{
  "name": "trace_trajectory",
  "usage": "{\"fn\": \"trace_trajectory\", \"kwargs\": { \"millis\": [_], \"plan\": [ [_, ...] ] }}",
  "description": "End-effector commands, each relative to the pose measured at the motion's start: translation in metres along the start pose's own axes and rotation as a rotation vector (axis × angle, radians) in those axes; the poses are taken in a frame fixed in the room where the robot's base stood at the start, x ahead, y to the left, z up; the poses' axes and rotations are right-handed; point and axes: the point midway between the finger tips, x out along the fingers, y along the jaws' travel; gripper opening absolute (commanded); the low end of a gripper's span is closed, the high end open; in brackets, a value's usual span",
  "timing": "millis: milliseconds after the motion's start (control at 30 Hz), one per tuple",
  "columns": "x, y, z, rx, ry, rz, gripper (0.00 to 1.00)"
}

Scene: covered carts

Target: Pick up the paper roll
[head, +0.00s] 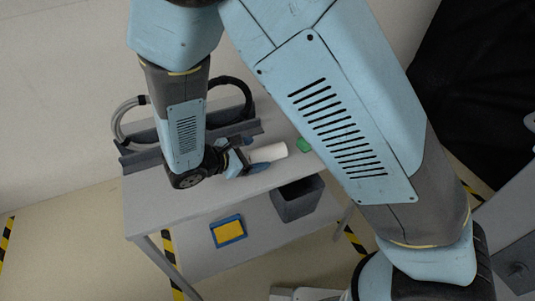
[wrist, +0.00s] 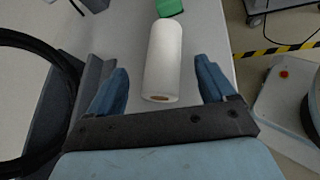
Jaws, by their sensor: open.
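The paper roll (wrist: 163,58) is a white cylinder lying on the light grey table top. In the wrist view it lies between and ahead of the two blue fingers of my gripper (wrist: 160,90), with its open end facing me. My gripper is open, and the fingers appear apart from the roll on both sides. In the head view the roll (head: 272,152) shows at the tip of my gripper (head: 255,162), near the table's front edge, and my arm crosses in front of part of the table.
A green object (wrist: 169,8) lies just beyond the roll. A grey rack with dark hoses (head: 140,148) stands along the table's back. On the shelf below are a dark bin (head: 298,199) and a blue-and-yellow tray (head: 228,231). Yellow-black tape marks the floor.

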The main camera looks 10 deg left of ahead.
Motion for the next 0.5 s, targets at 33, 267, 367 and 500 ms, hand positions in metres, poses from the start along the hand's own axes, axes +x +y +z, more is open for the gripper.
{"fn": "trace_trajectory", "kwargs": {
  "millis": [33, 267, 367, 500],
  "plan": [
    [0.007, -0.002, 0.001, -0.002, -0.003, -0.001, 0.83],
    [0.036, -0.004, 0.002, 0.0, -0.002, -0.002, 0.83],
    [0.042, -0.004, 0.002, -0.001, -0.001, 0.0, 0.83],
    [0.043, -0.004, 0.001, -0.001, 0.0, 0.0, 0.83]
  ]
}}
